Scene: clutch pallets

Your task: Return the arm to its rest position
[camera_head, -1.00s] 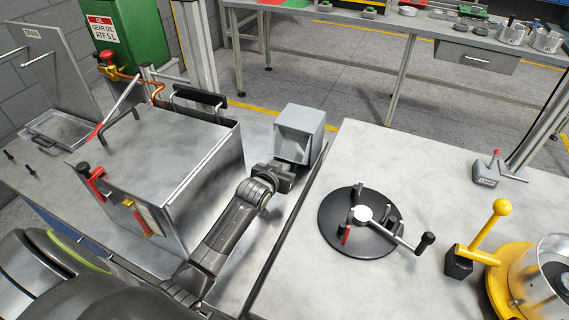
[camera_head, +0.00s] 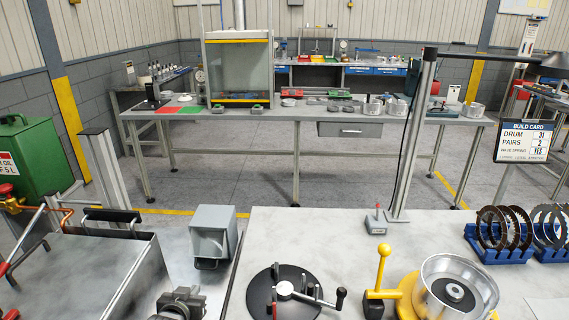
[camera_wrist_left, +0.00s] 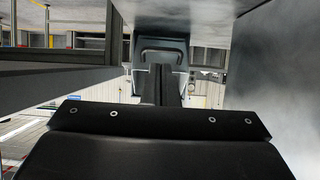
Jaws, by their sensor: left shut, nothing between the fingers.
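My left gripper (camera_head: 181,302) shows only in part at the bottom edge of the head view, left of the middle, with the rest of the arm cut off by the frame. In the left wrist view its two dark fingers (camera_wrist_left: 163,84) are pressed together and hold nothing. They point toward a grey box with a handle (camera_wrist_left: 163,53). In the head view this grey box (camera_head: 212,233) stands beyond the gripper, with a gap between them. My right gripper is in neither view.
A metal tank (camera_head: 85,262) stands left of the gripper. At right, the worktop (camera_head: 350,240) carries a black round fixture (camera_head: 287,297), a yellow-handled device (camera_head: 385,278), a metal drum (camera_head: 456,292) and racked discs (camera_head: 500,252). A long bench (camera_head: 260,114) stands behind, across open floor.

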